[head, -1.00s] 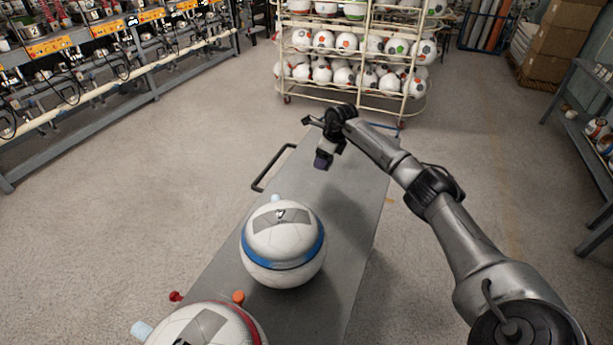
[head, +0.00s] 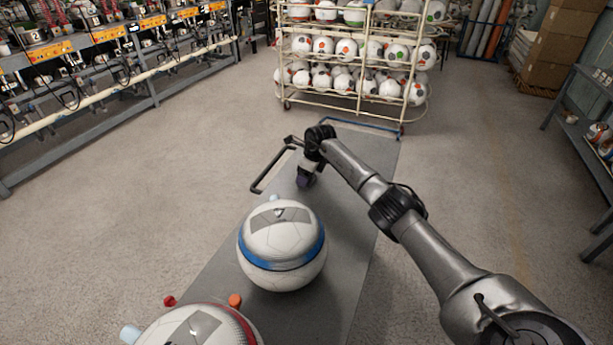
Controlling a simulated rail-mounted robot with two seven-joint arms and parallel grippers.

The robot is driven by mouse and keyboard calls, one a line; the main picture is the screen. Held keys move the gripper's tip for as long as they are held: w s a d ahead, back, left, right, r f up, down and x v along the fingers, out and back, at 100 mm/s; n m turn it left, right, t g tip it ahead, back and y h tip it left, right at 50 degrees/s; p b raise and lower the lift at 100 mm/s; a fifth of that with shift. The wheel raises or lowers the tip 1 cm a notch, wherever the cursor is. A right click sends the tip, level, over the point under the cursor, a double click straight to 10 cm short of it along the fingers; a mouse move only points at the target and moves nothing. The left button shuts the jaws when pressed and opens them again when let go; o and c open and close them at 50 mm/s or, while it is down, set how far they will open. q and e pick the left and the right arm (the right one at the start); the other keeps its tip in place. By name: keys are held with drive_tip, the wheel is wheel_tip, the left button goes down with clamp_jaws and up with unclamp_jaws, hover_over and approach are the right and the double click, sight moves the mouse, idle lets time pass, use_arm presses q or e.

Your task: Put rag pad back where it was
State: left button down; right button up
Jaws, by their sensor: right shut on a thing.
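My right gripper (head: 308,170) is shut on a small dark purple pad (head: 305,181), which I take to be the rag pad. It points down over the far part of the grey table (head: 345,185), behind the blue-banded ball. The pad is at or just above the table top; I cannot tell whether it touches. The gripper's fingers are small and partly hidden by the wrist. My left gripper is not in view.
A white ball with a blue band (head: 282,250) stands mid-table, and a red-banded ball (head: 200,328) stands nearer. A red cap (head: 169,300) and an orange cap (head: 235,300) lie between them. A ball rack (head: 355,70) stands beyond.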

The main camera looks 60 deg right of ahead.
drive_tip(key=shift+r, duration=0.1)
drive_tip(key=shift+d, duration=0.1)
drive_tip(key=shift+f, duration=0.2)
drive_tip(key=o, duration=0.9)
